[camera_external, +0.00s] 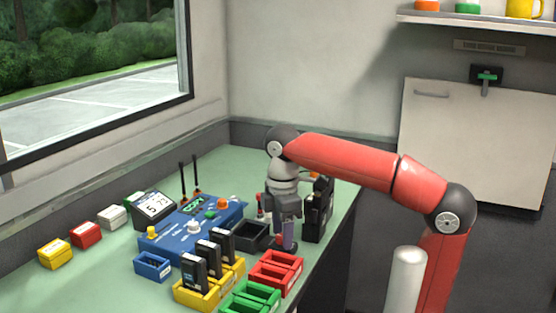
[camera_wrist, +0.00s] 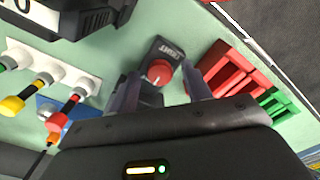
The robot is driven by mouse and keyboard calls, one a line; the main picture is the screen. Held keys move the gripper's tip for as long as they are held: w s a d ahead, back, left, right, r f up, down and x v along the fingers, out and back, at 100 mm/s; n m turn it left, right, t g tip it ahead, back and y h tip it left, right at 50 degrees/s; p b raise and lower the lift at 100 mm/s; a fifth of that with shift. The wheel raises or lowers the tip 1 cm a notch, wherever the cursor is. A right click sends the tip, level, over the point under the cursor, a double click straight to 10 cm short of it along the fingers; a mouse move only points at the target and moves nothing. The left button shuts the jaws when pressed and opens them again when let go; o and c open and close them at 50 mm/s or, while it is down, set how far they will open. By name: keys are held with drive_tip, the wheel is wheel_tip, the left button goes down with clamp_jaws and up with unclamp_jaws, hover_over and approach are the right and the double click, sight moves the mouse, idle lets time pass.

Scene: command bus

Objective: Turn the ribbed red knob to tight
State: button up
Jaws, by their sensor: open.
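The ribbed red knob (camera_wrist: 158,70) sits on a small dark block lettered TIGHT (camera_wrist: 165,49) in the wrist view. My gripper (camera_wrist: 158,78) is open, with one finger on each side of the knob. I cannot tell whether either finger touches it. In the external view my gripper (camera_external: 286,236) points down at the bench near the red bin, and it mostly hides the knob there.
The red bin (camera_external: 277,272) and green bin (camera_external: 250,299) stand close by. A yellow rack (camera_external: 208,291) holds black handsets left of them. A blue console (camera_external: 185,232) is behind.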

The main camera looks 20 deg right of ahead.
drive_tip(key=c, duration=1)
